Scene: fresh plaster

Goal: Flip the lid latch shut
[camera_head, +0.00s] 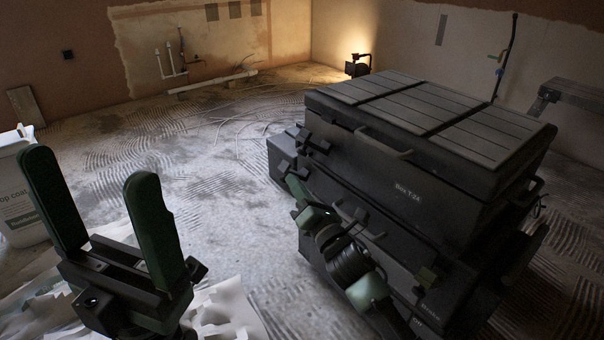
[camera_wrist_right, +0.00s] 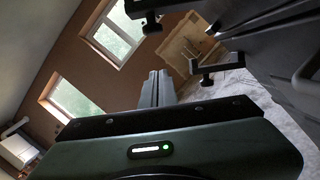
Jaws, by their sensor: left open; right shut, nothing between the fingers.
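A black tool box (camera_head: 450,150) labelled "Box T-2A" has a ribbed lid (camera_head: 430,105) that looks lowered on it. A dark latch-like piece (camera_head: 318,145) shows at the left end of its front; I cannot tell whether it is flipped shut. My right gripper (camera_head: 296,182) is in front of the boxes, below that piece, partly lost against the dark body. In the right wrist view its fingers (camera_wrist_right: 158,78) are together and empty, with the box (camera_wrist_right: 275,45) and its projecting parts to the upper right. My left gripper (camera_head: 90,165) is open and empty at the lower left.
Another dark box (camera_head: 400,265) is under the labelled one, with a smaller dark case (camera_head: 283,155) at its left. A white bucket (camera_head: 18,190) stands at the far left. A lit work lamp (camera_head: 357,66) is behind. Dusty floor is open in the middle.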

